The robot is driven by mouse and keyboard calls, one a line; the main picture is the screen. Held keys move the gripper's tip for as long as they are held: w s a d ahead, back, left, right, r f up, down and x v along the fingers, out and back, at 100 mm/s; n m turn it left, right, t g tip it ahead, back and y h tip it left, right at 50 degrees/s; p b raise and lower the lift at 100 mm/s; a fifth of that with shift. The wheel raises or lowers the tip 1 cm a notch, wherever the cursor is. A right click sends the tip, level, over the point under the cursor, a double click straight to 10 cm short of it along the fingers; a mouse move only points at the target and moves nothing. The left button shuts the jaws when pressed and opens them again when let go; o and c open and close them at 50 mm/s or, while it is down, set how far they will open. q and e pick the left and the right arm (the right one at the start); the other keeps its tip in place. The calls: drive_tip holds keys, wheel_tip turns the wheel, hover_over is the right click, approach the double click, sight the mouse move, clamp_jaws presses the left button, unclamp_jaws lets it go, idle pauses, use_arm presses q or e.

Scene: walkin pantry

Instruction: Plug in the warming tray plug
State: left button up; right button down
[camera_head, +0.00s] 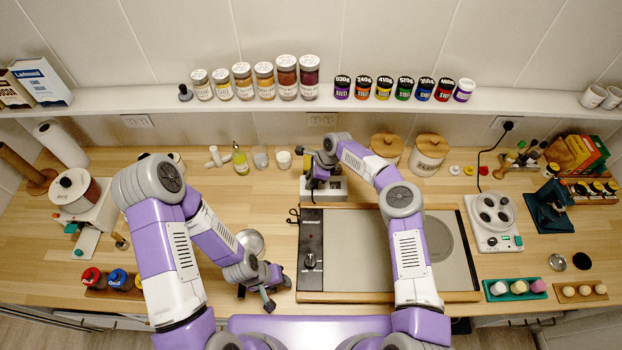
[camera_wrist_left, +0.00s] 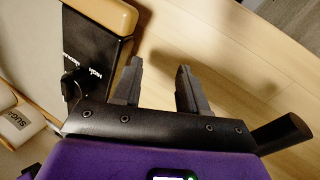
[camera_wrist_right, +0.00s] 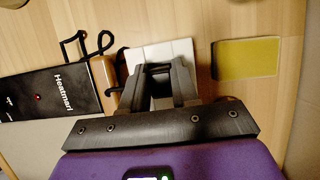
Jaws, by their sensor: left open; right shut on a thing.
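The warming tray (camera_head: 380,250) lies on the counter, with a black control panel (camera_head: 311,255) at its left. The panel also shows in the right wrist view (camera_wrist_right: 50,92), with a small red dot on it. A white box-like unit (camera_wrist_right: 170,52) sits behind the tray; it also shows in the head view (camera_head: 338,188). My right gripper (camera_wrist_right: 160,72) is shut on a dark thing over this unit, likely the plug, mostly hidden by the fingers. Whether it is seated cannot be told. A black cord (camera_wrist_right: 75,45) loops beside the panel. My left gripper (camera_wrist_left: 158,75) is open and empty, left of the tray.
A yellow flat piece (camera_wrist_right: 245,58) lies right of the white unit. Canisters (camera_head: 430,153) stand behind the tray.

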drive_tip(key=shift+f, duration=0.15)
drive_tip(key=c, duration=0.8)
unclamp_jaws()
drive_tip(key=shift+c, duration=0.2)
drive_tip(key=shift+r, duration=0.2)
drive_tip(key=v, duration=1.2)
drive_tip(key=shift+f, duration=0.15)
